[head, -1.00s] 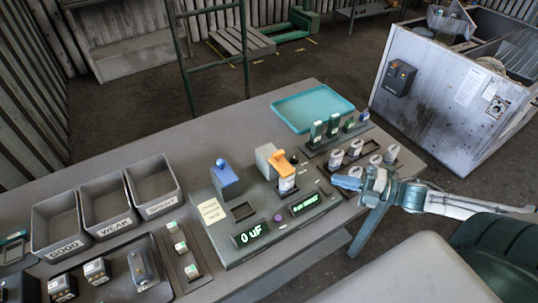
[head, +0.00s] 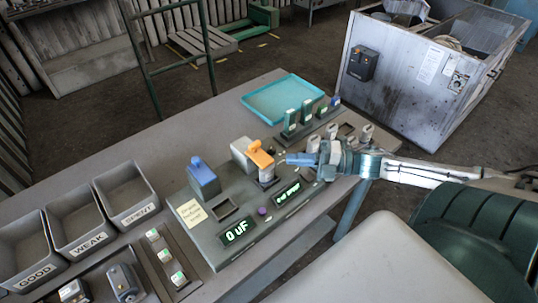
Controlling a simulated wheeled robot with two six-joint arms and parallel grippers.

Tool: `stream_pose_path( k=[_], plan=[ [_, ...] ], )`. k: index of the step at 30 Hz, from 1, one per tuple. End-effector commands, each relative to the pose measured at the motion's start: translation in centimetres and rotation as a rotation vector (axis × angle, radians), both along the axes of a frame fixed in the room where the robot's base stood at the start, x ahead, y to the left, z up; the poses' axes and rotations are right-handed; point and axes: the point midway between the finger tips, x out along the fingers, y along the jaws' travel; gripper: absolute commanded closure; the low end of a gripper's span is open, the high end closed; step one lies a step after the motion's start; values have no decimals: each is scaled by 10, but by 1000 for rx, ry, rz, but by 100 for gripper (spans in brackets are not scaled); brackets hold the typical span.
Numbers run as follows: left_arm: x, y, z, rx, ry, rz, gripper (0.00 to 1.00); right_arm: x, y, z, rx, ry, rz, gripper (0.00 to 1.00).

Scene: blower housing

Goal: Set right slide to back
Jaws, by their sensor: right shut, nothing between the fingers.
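The grey test station (head: 225,215) stands on the table. Its right slide has an orange handle (head: 261,155) beside a grey block, with a white cylindrical part (head: 266,174) under the handle's front end. My right gripper (head: 285,160) comes in from the right, shut and empty. Its fingertips are close to the right side of the orange handle; I cannot tell whether they touch it. My left gripper is not in view.
Several white-capped cylinders (head: 366,133) stand in a rack behind and beside my right gripper. Green upright parts (head: 307,110) and a teal tray (head: 284,98) are farther back. Bins marked GOOD, WEAK and SPENT (head: 126,195) are at the left. A display (head: 237,232) reads 0 uF.

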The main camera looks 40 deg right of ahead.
Motion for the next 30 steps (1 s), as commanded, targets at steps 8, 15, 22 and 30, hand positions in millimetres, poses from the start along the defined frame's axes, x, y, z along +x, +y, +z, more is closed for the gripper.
stream_pose_path(
  k=[8,15,22,30],
  plan=[
    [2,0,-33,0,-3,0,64,27,31,-4,1,-5,2,100],
    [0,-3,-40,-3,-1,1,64,50,37,0,1,-5,-1,100],
    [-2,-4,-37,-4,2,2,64,66,39,1,2,-3,-1,100],
    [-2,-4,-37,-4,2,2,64,71,39,0,-1,1,-1,100]
  ],
)
